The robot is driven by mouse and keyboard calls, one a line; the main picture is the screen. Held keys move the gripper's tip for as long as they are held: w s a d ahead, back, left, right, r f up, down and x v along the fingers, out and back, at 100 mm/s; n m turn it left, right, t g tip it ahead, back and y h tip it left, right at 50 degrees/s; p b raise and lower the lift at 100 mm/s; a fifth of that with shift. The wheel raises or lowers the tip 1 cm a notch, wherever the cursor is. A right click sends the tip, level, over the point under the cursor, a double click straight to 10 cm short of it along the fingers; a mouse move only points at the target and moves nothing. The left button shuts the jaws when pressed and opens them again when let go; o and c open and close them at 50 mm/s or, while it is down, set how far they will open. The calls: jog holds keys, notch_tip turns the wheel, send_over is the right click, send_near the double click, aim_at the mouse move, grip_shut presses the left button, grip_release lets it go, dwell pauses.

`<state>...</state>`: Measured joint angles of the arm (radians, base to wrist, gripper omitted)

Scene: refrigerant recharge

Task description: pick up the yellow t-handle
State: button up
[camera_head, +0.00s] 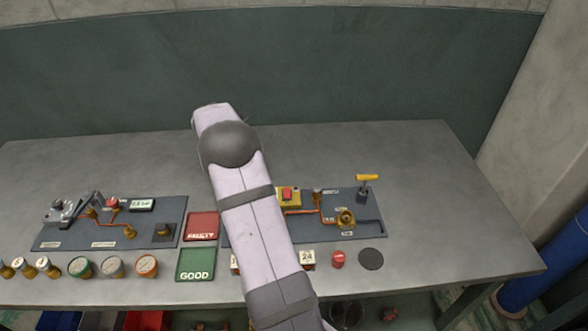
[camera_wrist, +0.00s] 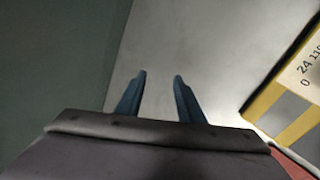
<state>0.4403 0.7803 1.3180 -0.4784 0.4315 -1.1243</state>
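The yellow t-handle (camera_head: 367,178) stands upright at the back right of the right-hand dark panel in the head view, its yellow crossbar on top of a dark fitting. My gripper (camera_wrist: 158,78) shows in the wrist view with its two blue fingers apart and nothing between them. In the head view my gripper is hidden behind my own arm, which lies left of the t-handle. The t-handle is not in the wrist view.
The right panel (camera_head: 372,208) carries copper pipe, a brass fitting (camera_head: 346,219) and a red-topped yellow box (camera_head: 289,197), whose yellow edge seems near my fingers in the wrist view. Red (camera_head: 202,226) and green (camera_head: 196,264) trays lie left. The table's right side is clear.

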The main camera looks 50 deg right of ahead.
jog(key=s+d+r+m+g+p, duration=0.1)
jog(key=s+d+g, duration=0.1)
jog(key=s+d, duration=0.45)
jog(key=s+d+m+g+p, duration=0.15)
jog(key=s+d, duration=0.25)
jog(key=s, duration=0.5)
jog(key=g+y+p, duration=0.2)
jog(key=g, duration=0.3)
send_near(364, 175)
jog(key=shift+m, duration=0.35)
jog(key=x, duration=0.3)
jog(key=w+x, duration=0.1)
jog(key=x, duration=0.1)
jog(key=shift+s+a+f, duration=0.1)
jog(key=shift+a+f, duration=0.05)
jog(key=shift+a, duration=0.05)
jog(key=shift+s+d+g, duration=0.2)
jog(key=shift+s+g, duration=0.05)
jog(key=shift+s, duration=0.15)
jog(key=shift+p+x, duration=0.45)
jog(key=shift+x, duration=0.7)
jog(key=shift+s+d+f+p, duration=0.15)
jog(key=shift+s+f+p, duration=0.05)
jog(key=shift+f+p, duration=0.35)
jog(key=shift+p+x, duration=0.75)
jog(key=shift+x, duration=1.2)
jog(key=shift+w, duration=0.1)
grip_shut()
